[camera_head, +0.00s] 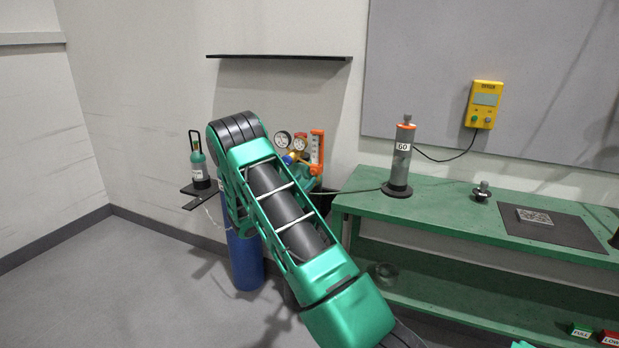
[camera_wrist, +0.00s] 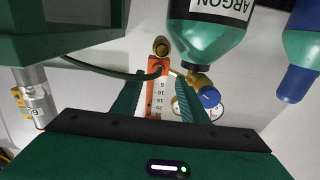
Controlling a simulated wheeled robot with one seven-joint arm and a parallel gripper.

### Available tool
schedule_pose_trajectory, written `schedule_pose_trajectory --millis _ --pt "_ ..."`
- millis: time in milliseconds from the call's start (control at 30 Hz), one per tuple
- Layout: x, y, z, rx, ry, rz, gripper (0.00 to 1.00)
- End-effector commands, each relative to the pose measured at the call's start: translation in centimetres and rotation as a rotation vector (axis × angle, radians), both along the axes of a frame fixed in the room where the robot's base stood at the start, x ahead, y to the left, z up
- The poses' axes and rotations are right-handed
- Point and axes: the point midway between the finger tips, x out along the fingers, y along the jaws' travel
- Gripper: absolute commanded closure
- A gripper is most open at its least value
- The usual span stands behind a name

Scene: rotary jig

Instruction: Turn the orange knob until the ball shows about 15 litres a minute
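The orange-ended flowmeter (camera_head: 315,150) with a white scale stands beside two round gauges (camera_head: 283,139) in the head view, right of my arm's elbow. In the wrist view the flowmeter (camera_wrist: 157,88) is upside down, with scale marks around 5 to 20 readable. A round brass part (camera_wrist: 161,46) sits just past its orange end. I cannot make out the ball or clearly single out the orange knob. My gripper (camera_wrist: 158,80) is open and empty; its green fingers appear on either side of the flowmeter. Contact cannot be told. My arm hides the gripper in the head view.
An argon cylinder (camera_wrist: 207,40) with a blue valve knob (camera_wrist: 209,97) is close right of the flowmeter. A hose (camera_wrist: 110,70) runs left. The green bench (camera_head: 440,200) carries a grey cylinder marked 60 (camera_head: 401,160). A small bottle (camera_head: 199,165) stands on the left shelf.

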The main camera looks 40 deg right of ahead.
Motion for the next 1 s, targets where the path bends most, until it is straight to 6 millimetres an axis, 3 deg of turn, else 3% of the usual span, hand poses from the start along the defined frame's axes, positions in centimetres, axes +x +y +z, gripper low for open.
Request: schedule_pose_trajectory --millis 100,300,500,767,800,967,1000 --pt "0.8 -2.2 0.1 0.001 -0.004 -0.002 0.60" --pt "1.9 -4.7 0.0 0.000 -0.002 -0.002 0.60" --pt "2.3 -5.8 0.0 0.000 -0.001 -0.001 0.60" --pt "2.4 -5.9 0.0 0.001 0.000 0.000 0.60" --pt "2.4 -5.9 0.0 0.001 0.000 0.000 0.62" --pt "2.4 -5.9 0.0 0.001 -0.001 0.000 1.00" --pt "2.4 -5.9 0.0 0.000 -0.001 0.001 1.00"
